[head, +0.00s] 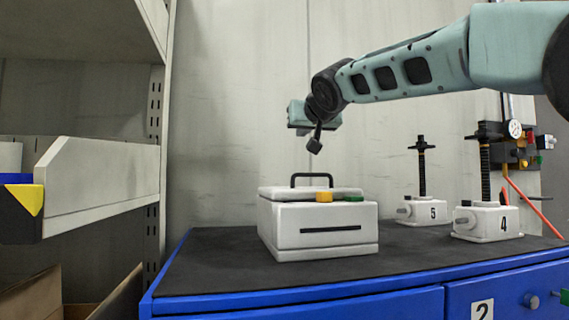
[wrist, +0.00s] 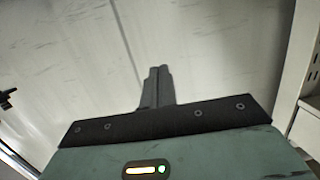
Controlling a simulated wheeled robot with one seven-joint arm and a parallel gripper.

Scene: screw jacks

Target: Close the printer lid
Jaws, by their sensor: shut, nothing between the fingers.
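The white printer (head: 318,225) stands on the dark top of a blue cabinet, with a dark slot across its front. Its lid (head: 275,192) lies flat or nearly flat on top and carries a black handle (head: 311,175). I cannot tell if a small gap is left under the lid. An orange button and a green button sit at its front right. My gripper (head: 314,147) is above the printer, apart from the handle, pointing down. Its fingers are together and empty; they also show in the wrist view (wrist: 158,75), where the printer is not seen.
Two screw jacks, marked 5 (head: 428,211) and 4 (head: 488,222), stand to the right of the printer on the cabinet (head: 210,275). A shelf rack (head: 100,185) is at the left. The pale wall (head: 235,100) is behind. The air around my gripper is clear.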

